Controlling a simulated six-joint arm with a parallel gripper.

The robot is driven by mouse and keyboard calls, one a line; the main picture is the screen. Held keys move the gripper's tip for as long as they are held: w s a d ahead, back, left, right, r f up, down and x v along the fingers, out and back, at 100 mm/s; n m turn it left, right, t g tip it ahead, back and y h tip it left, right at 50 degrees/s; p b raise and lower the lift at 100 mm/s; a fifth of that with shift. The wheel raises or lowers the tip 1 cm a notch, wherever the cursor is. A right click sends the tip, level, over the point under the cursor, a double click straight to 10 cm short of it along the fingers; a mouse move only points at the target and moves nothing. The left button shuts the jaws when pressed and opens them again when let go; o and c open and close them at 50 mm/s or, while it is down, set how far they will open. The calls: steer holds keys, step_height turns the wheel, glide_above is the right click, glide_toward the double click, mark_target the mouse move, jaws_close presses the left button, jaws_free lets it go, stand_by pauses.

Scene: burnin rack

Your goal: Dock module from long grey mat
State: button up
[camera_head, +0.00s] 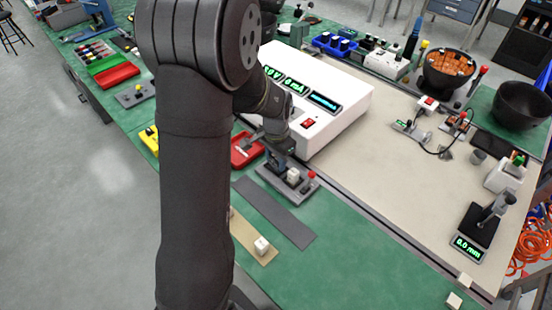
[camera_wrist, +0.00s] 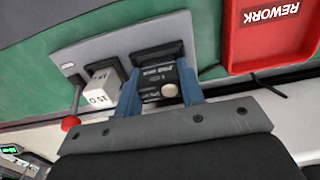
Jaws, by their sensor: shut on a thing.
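The long grey mat (camera_head: 275,212) lies bare on the green bench in the head view. Behind it is a grey dock plate (camera_head: 268,179) with a white block (camera_head: 293,175) and a red-knobbed lever (camera_head: 311,175). My gripper (camera_head: 281,158) is low over the left part of this plate. In the wrist view its blue fingers (camera_wrist: 163,96) are shut on a dark module (camera_wrist: 160,75) with a pale round spot. The module is at the dock plate (camera_wrist: 120,45), beside the white block (camera_wrist: 102,88). Whether it is fully seated I cannot tell.
A red REWORK tray (camera_wrist: 270,35) is close beside the gripper, also seen in the head view (camera_head: 245,150). A white instrument (camera_head: 335,110) with green displays stands behind the dock. A tan mat (camera_head: 252,238) bears another white block (camera_head: 262,245). Green bench right of the grey mat is clear.

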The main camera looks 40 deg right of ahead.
steer(key=shift+f, duration=0.15)
steer(key=o, duration=1)
step_height(320, 180, up, 12)
steer(key=shift+r, duration=0.2)
steer(key=shift+f, duration=4.1)
